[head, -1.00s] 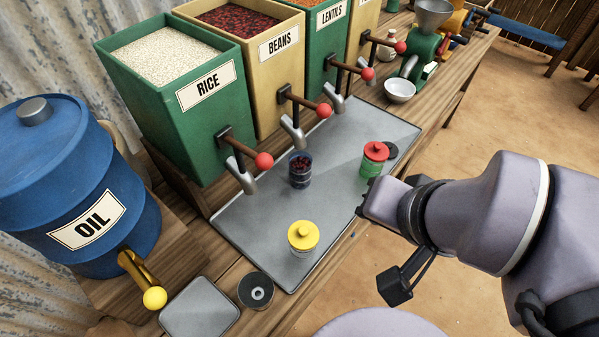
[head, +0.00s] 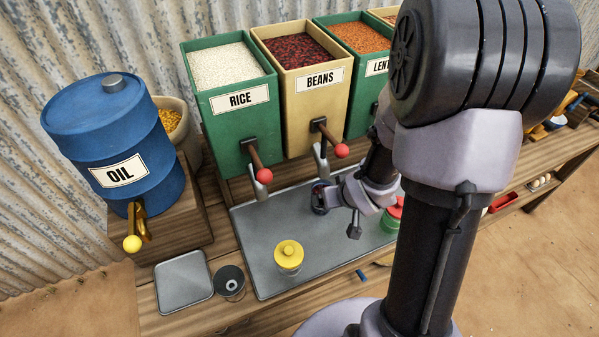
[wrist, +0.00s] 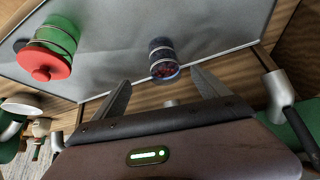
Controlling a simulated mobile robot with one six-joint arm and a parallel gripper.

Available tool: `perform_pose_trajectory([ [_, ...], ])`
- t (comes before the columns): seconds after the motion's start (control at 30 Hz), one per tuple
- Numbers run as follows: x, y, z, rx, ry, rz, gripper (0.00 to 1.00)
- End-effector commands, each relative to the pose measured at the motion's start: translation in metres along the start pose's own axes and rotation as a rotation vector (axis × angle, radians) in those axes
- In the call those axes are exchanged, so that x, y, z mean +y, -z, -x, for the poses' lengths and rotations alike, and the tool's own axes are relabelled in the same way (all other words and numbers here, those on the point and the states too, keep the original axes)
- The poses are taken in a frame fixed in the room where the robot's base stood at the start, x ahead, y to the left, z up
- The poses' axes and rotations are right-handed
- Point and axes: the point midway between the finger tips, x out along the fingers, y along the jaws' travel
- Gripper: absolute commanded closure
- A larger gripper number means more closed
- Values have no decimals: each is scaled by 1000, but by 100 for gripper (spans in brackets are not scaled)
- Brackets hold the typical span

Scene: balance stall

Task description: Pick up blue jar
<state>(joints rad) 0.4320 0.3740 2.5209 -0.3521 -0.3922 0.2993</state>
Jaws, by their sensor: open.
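The blue jar (wrist: 163,58) is a small clear bluish jar with dark red beans inside and pale bands around it. In the wrist view it stands on the grey metal tray, just beyond and between the fingertips. My gripper (wrist: 162,80) is open, with one finger on each side of the jar's line and nothing held. In the head view my gripper (head: 332,196) is low over the tray under the beans spout; it and my arm largely hide the jar there.
A green jar with red lid (wrist: 52,50) stands to the side, partly behind my arm in the head view (head: 393,215). A yellow-lidded jar (head: 289,257) stands at the front of the tray (head: 262,240). The beans tap (head: 326,135) and rice tap (head: 253,157) overhang the tray's back.

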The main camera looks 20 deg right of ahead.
Motion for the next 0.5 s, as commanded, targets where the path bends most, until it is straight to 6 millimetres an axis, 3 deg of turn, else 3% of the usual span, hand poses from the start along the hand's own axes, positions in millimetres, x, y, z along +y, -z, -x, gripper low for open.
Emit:
perform_pose_trajectory([
  [0.03, -1, -5, -22, -3, 2, 1, 14],
  [0.2, -1, -5, -73, -2, 1, 1, 14],
  [0.5, -4, -2, -119, -1, 0, 2, 14],
])
